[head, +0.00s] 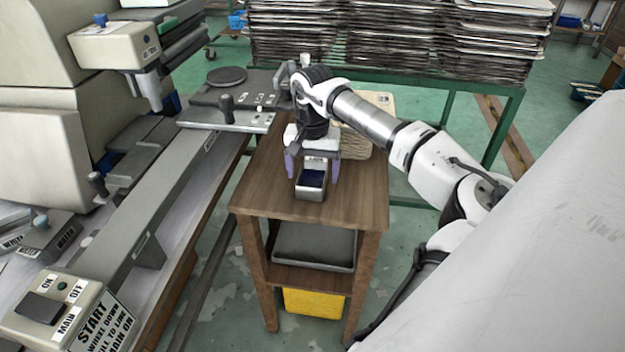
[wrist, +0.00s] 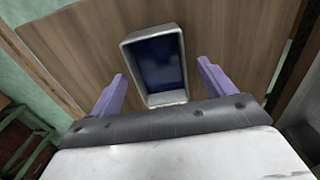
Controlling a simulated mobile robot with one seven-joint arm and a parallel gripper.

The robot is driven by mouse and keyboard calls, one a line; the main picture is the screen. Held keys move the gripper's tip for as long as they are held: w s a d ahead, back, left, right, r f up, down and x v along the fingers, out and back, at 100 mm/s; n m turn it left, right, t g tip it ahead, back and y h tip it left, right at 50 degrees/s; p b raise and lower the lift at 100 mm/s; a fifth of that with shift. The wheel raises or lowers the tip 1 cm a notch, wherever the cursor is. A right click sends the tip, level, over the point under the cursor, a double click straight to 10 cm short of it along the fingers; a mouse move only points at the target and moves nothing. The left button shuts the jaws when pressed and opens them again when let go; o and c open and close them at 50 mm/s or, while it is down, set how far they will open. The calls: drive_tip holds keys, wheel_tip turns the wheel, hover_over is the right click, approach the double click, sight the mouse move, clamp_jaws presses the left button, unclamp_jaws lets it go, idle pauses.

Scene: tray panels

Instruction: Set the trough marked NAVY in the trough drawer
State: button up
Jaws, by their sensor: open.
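A small grey metal trough (head: 310,192) with a dark navy inside sits on the wooden table top. It also shows in the wrist view (wrist: 184,97), upright on the wood; no marking on it can be read. My gripper (head: 312,175) is over the table with its purple fingers apart, one on each side of the trough. In the wrist view, my gripper (wrist: 160,88) has gaps between each finger and the trough, so it is open and holds nothing. I cannot make out which part is the trough drawer.
The wooden table (head: 262,190) has a dark grey tray (head: 314,246) on its shelf and a yellow bin (head: 313,303) below. A woven box (head: 357,140) stands behind my gripper. A long grey machine bench (head: 160,205) lies left; stacked sheets (head: 385,40) stand behind.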

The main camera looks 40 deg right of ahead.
drive_tip(key=shift+f, duration=0.75)
drive_tip(key=c, duration=1.2)
drive_tip(key=shift+c, duration=0.8)
drive_tip(key=shift+r, duration=0.15)
